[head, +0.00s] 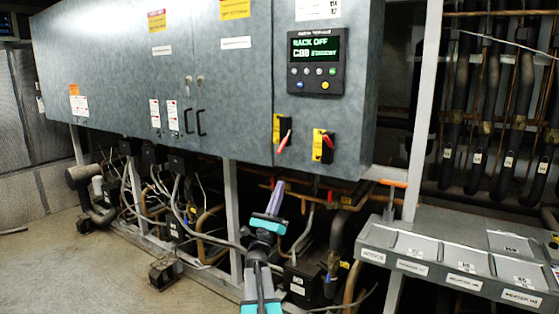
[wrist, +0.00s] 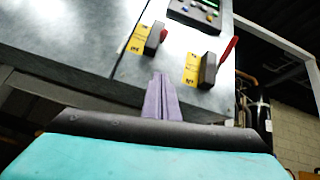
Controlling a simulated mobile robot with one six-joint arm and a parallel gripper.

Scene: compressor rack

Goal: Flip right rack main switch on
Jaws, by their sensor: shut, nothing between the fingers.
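Two rotary switches with black bodies, red handles and yellow plates sit low on the grey cabinet's right door. The left switch (head: 284,134) also shows in the wrist view (wrist: 154,38). The right switch (head: 325,147) also shows in the wrist view (wrist: 208,70). Their plate writing is too small to read. The display (head: 316,60) above them reads "RACK OFF" and a second line ending in "STANDBY". My gripper (head: 277,186) has its purple fingers shut and empty, pointing up below the switches. In the wrist view the fingertips (wrist: 160,78) appear below and between the switches, apart from both.
The grey cabinet (head: 120,60) fills the left and middle. Pipes, cables and a black box (head: 303,285) crowd the space below it. A labelled grey ledge (head: 450,240) stands at the lower right, near an upright post (head: 424,110). Open floor (head: 60,260) lies at the left.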

